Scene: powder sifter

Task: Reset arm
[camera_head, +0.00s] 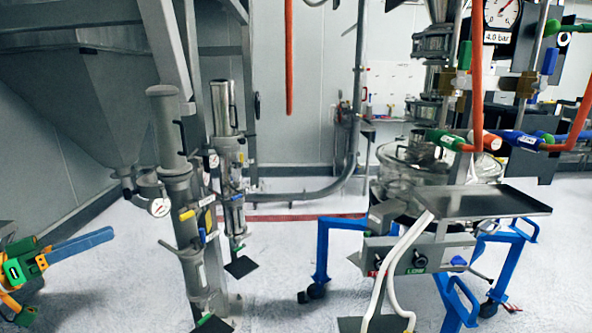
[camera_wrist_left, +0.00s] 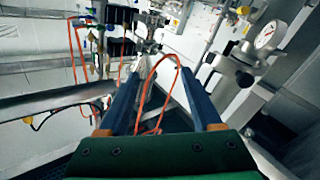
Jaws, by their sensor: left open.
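My left gripper (camera_head: 108,237) is at the left edge of the head view, with a green and orange body and long blue fingers pointing right. It is in free space, left of the grey pipe stand. In the left wrist view my left gripper (camera_wrist_left: 160,78) has its two blue fingers spread apart. Nothing is held between them; an orange hose (camera_wrist_left: 160,62) shows in the background. My right gripper is not in view.
A grey pipe stand (camera_head: 183,220) with gauges stands right of my left gripper. A large grey hopper (camera_head: 90,100) hangs above. A sifter (camera_head: 440,165) on a blue wheeled frame (camera_head: 322,250), with a dark tray (camera_head: 485,202), stands right. Floor between is mostly clear.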

